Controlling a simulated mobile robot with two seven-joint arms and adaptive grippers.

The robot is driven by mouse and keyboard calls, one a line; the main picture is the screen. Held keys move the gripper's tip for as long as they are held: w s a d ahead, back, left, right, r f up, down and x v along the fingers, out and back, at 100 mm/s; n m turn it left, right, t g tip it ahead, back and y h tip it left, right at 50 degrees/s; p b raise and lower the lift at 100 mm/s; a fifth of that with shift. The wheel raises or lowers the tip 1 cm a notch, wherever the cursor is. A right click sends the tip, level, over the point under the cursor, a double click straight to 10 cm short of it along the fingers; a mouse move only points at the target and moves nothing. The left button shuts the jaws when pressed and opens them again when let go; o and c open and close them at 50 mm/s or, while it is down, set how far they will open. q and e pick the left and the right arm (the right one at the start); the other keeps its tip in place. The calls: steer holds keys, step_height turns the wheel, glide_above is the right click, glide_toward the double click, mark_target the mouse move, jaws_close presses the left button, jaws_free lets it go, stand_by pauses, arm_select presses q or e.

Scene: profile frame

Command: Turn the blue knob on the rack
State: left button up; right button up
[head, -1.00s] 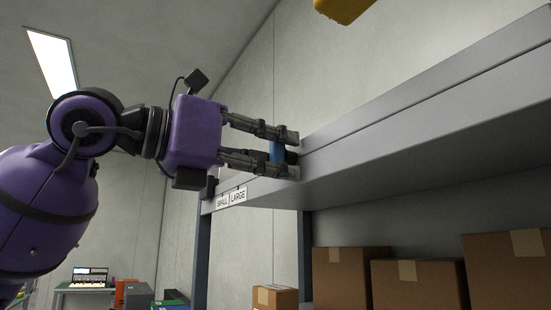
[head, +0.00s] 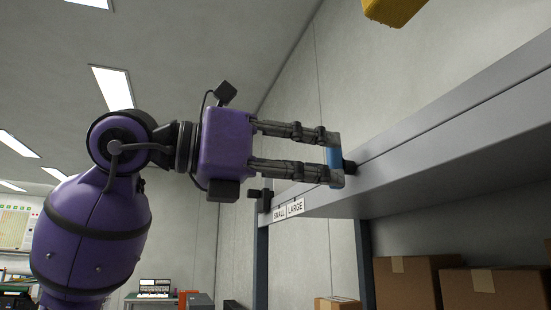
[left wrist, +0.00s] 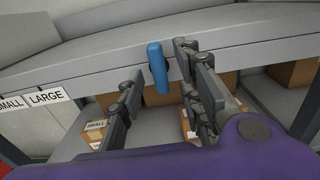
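The blue knob (head: 334,158) is on the front of the grey rack beam (head: 420,150), on a black mount (head: 349,167). My left gripper (head: 335,160) is level in front of it, with one fingertip above and one below the knob in the head view. In the left wrist view the knob (left wrist: 158,68) hangs as a long, slightly tilted bar between the spread fingers (left wrist: 160,75), with gaps on both sides. The gripper looks open around it. Labels "SMALL" (head: 280,213) and "LARGE" (head: 295,207) are on the beam to the left. My right gripper is out of view.
Cardboard boxes (head: 495,289) stand under the beam. A small black fitting (head: 262,198) is at the beam's left end. A yellow object (head: 393,10) is above the beam. A workbench with a screen (head: 154,288) stands far behind.

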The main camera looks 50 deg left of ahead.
arm_select(q)
steer(key=v, duration=0.8)
steer(key=shift+s, duration=0.15)
